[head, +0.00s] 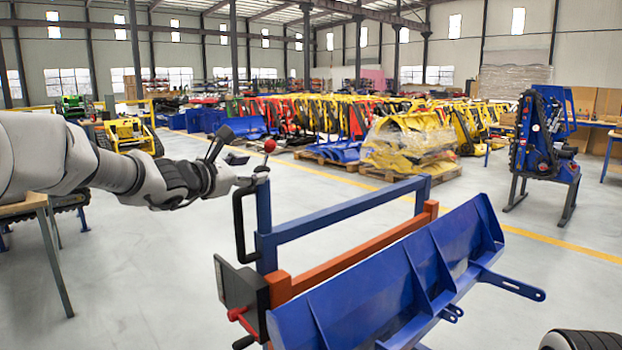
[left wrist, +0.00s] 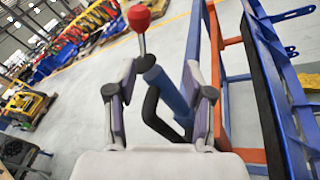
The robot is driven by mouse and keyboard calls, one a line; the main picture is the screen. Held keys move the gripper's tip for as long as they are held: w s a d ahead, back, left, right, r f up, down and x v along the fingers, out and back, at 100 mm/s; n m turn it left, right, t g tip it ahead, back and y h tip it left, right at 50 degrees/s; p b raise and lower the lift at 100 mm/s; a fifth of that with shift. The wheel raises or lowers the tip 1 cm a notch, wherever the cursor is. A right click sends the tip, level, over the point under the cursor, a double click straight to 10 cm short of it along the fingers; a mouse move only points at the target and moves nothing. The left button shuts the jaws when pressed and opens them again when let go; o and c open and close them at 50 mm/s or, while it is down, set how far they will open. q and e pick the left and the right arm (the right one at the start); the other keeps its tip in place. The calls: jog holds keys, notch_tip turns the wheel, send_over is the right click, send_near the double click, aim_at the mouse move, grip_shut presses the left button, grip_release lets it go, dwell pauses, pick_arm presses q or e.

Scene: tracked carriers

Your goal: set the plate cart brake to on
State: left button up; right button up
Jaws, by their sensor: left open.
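The plate cart (head: 345,215) has a blue tube frame, an orange rail and a big blue ribbed plate. A lever with a red ball knob (head: 269,146) stands at the top of its left post, and the knob also shows in the left wrist view (left wrist: 139,18). A black bent handle (head: 239,222) is on the post's left side. My left gripper (head: 243,172) is open at the post top, just left of and below the knob. In the left wrist view, the post top and black handle appear between its fingers (left wrist: 158,95); contact is unclear. My right gripper is out of view.
A dark box (head: 242,292) with a red part is on the cart's near left end. A wooden-topped table (head: 25,206) stands at left. A blue and black machine (head: 545,140) stands at right. Grey floor around the cart is open; wrapped yellow parts (head: 408,142) sit behind.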

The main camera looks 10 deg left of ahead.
aim_at(267, 146)
pick_arm(q)
jog(key=shift+n+t, duration=0.3)
jog(key=shift+t, duration=0.3)
jog(key=r, duration=0.3)
jog(key=w+r, duration=0.1)
jog(key=shift+d+r, duration=0.15)
jog(key=shift+d, duration=0.15)
jog(key=shift+w+d+r+p, duration=0.1)
jog(key=shift+w+p, duration=0.9)
jog(key=x, duration=0.1)
jog(key=p+x, duration=0.1)
jog(key=x, duration=0.3)
jog(key=shift+d+f+p, duration=0.15)
jog(key=shift+f+p, duration=0.1)
jog(key=shift+p, duration=0.1)
jog(key=shift+s, duration=0.2)
grip_shut()
